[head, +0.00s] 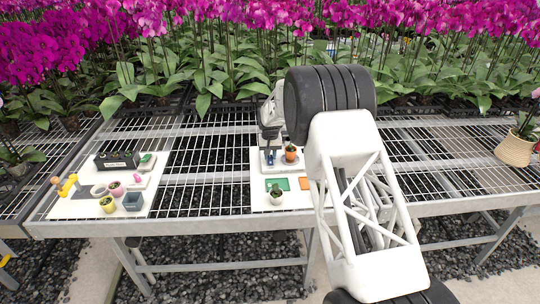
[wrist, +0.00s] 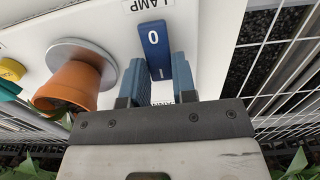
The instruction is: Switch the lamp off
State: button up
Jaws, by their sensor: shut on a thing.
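The lamp switch (wrist: 153,42) is a blue rocker on a white board, under the printed word LAMP in the wrist view. A 0 shows on its upper part, and a partly hidden I mark shows lower down. In the head view the blue switch (head: 270,157) shows small beneath my gripper. I cannot tell from these frames whether the lamp is lit.
A terracotta pot (wrist: 68,88) stands on a grey disc (wrist: 88,50) left of the gripper. In the head view, a green square (head: 277,185) and a small cactus pot (head: 277,198) are nearer the front.

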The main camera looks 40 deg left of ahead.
aim_at(270, 158)
jog(key=shift+r, duration=0.1)
dwell(0.4)
jog(key=o, duration=0.9)
jog(key=shift+r, duration=0.1)
jog(key=shift+s+d+r, duration=0.1)
jog(key=shift+r, duration=1.8)
jog(key=shift+s+d+r, duration=0.1)
jog(key=shift+r, duration=1.8)
